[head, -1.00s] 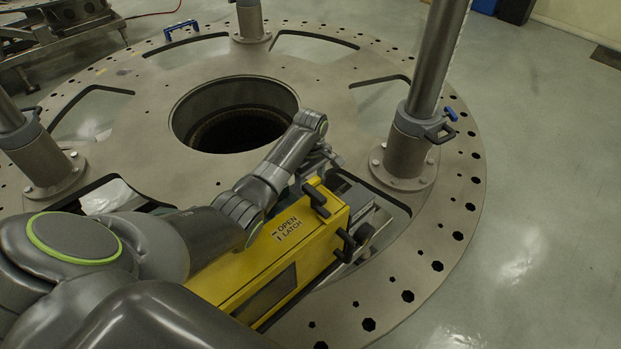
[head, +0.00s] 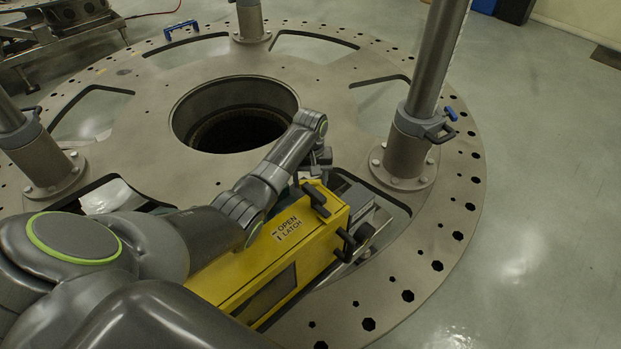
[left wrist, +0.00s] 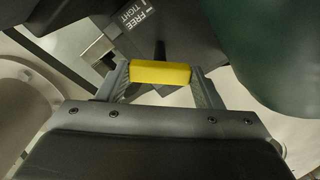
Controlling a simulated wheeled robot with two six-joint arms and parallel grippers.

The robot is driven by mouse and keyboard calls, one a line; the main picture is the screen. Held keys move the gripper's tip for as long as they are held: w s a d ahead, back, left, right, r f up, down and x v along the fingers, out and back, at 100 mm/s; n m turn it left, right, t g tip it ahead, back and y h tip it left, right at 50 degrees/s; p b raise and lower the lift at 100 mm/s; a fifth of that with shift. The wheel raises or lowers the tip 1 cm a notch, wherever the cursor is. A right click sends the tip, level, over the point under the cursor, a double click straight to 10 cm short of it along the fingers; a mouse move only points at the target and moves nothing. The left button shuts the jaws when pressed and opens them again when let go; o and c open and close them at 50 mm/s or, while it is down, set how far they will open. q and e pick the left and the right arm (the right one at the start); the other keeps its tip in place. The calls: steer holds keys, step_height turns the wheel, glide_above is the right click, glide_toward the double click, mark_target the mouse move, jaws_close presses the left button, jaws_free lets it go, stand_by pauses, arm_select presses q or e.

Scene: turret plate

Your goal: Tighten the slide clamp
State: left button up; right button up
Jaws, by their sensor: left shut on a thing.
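In the left wrist view, my left gripper (left wrist: 160,84) is shut on a yellow handle (left wrist: 160,72), with one finger at each end of it. The handle joins a dark stem that runs up to a dark grey body (left wrist: 175,35) marked FREE and TIGHT, which looks like the slide clamp. In the head view, my left arm reaches in from the left over a yellow box (head: 290,250) marked OPEN LATCH. There the gripper and the yellow handle are mostly hidden behind the wrist and the box. My right gripper is not in view.
The yellow box has black handles (head: 346,245) at its right end. It sits over a round metal plate (head: 330,95) with a large central hole. A steel post (head: 408,150) with a clamp collar stands right of the arm. A dark green rounded body (left wrist: 265,50) is close to the gripper.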

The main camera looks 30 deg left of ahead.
arm_select(q)
steer(key=m, duration=0.5)
steer(key=shift+m, duration=2.4)
steer(key=o, duration=1)
steer(key=shift+w, duration=0.1)
